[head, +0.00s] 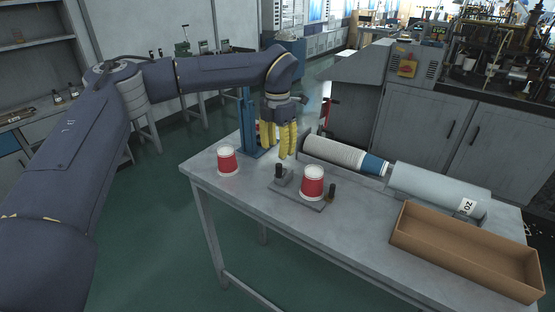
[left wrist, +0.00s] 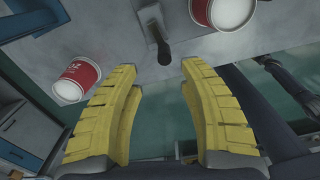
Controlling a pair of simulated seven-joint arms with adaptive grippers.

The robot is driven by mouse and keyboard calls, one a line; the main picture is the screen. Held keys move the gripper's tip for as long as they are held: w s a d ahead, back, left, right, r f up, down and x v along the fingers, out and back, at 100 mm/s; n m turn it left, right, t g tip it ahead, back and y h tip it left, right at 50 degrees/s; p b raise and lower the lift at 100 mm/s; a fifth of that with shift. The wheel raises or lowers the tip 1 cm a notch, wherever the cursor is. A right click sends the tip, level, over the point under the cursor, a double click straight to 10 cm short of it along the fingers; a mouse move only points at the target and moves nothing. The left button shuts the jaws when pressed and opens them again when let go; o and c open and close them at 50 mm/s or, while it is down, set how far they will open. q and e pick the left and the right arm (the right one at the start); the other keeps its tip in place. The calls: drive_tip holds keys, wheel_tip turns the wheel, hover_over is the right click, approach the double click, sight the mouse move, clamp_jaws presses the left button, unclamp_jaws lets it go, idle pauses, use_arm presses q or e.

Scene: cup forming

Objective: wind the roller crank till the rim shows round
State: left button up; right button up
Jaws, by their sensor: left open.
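My left gripper (head: 282,155) has yellow fingers that are apart and empty, above the left part of the grey table. The fingers also show in the left wrist view (left wrist: 160,65) with nothing between them. A red and white cup (head: 312,183) stands upright on a grey base plate (head: 300,201). A black knob on a grey block (head: 280,175) is at the plate's left end; this black handle shows beyond the fingertips in the left wrist view (left wrist: 164,52). Another black knob (head: 331,191) is at the right. I cannot tell which part is the roller crank. My right gripper is not in view.
Another red and white cup (head: 228,160) stands near the table's left edge. A blue post (head: 249,120) stands behind it, close to my left gripper.

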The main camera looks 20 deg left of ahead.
use_arm(q)
drive_tip(key=shift+r, duration=2.7)
